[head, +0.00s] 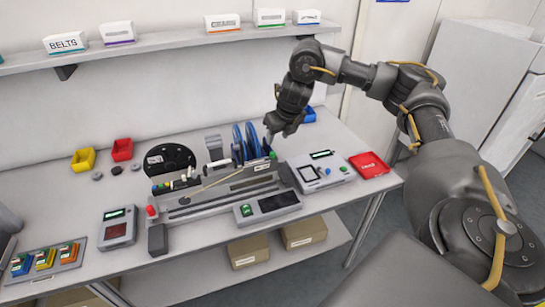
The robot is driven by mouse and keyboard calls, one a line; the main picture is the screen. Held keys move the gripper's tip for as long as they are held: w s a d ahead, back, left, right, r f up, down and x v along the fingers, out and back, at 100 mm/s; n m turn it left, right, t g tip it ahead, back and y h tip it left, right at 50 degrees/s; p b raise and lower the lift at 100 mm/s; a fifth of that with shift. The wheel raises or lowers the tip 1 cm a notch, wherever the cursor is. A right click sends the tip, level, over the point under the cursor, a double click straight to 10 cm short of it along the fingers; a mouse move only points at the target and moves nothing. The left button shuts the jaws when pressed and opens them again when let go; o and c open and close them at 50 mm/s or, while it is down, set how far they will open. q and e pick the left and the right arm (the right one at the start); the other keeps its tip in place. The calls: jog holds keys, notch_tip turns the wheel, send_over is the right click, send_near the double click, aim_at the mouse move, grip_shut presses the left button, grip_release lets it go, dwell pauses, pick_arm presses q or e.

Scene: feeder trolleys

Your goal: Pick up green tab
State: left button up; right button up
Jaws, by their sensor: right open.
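A small green tab (273,155) shows at the right end of the feeder fixture (226,192) on the bench, beside the blue reels (245,141). My right gripper (272,137) reaches in from the right and points down just above the green tab, apart from it as far as I can see. It is open and nothing shows between its fingers. My left gripper is out of view.
A grey device (318,171) and a red tray (370,165) stand right of the fixture. A black reel (170,159), yellow bin (83,160) and red bin (122,149) are at left. A shelf (170,42) with boxes runs above. The bench front between devices is partly clear.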

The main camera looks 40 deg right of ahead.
aim_at(273, 152)
jog(key=shift+b+x, duration=0.55)
jog(key=shift+x, duration=4.1)
jog(key=shift+s+d, duration=0.15)
jog(key=shift+s, duration=0.05)
jog(key=shift+c, duration=0.9)
grip_shut()
jog(key=shift+r, duration=0.1)
